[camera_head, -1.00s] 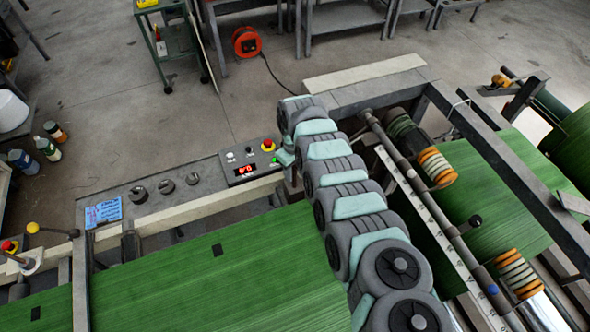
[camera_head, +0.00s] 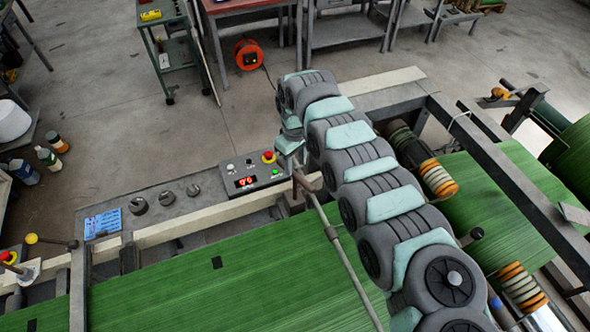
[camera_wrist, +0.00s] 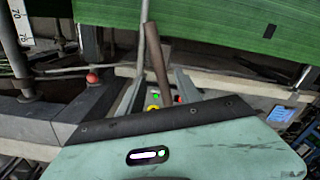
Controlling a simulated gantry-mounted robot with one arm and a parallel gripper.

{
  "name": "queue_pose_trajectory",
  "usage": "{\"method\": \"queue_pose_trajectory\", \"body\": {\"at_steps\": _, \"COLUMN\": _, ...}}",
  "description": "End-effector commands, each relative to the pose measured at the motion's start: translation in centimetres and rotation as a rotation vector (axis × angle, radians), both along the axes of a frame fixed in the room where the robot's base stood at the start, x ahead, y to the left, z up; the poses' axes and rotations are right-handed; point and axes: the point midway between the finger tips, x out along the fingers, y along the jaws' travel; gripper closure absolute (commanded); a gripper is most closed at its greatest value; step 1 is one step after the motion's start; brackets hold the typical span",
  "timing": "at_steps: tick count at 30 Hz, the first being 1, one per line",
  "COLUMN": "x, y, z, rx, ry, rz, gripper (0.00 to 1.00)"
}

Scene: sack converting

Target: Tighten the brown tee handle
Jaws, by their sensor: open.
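The brown tee handle (camera_head: 303,181) shows as a short brown bar at the upper end of a thin grey rod (camera_head: 345,262), beside the control box. In the wrist view the brown bar (camera_wrist: 157,62) stands nearly upright in the picture, its lower end between my two grey fingers. My gripper (camera_wrist: 160,84) is open, with a finger on each side of the bar. I cannot tell whether either finger touches it. In the head view my gripper (camera_head: 293,160) is small and partly hidden by my arm, just above the handle.
The control box (camera_head: 251,178) with red display and red emergency button sits just left of the handle. Green woven web (camera_head: 160,285) spreads below. Several dark knobs line the grey panel (camera_head: 110,211). A frame and striped rollers (camera_head: 437,177) stand right of my arm.

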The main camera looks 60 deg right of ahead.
Motion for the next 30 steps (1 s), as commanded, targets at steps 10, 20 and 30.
{"method": "queue_pose_trajectory", "body": {"at_steps": 10, "x": 0.0, "y": 0.1, "z": 0.2, "rx": 0.002, "ry": 0.002, "rz": 0.002, "gripper": 0.63}}
{"method": "queue_pose_trajectory", "body": {"at_steps": 20, "x": 0.6, "y": 6.5, "z": -2.7, "rx": 0.01, "ry": 0.256, "rz": 0.193, "gripper": 0.9}}
{"method": "queue_pose_trajectory", "body": {"at_steps": 30, "x": -0.4, "y": 10.0, "z": -5.8, "rx": -0.316, "ry": 0.901, "rz": 0.767, "gripper": 1.0}}
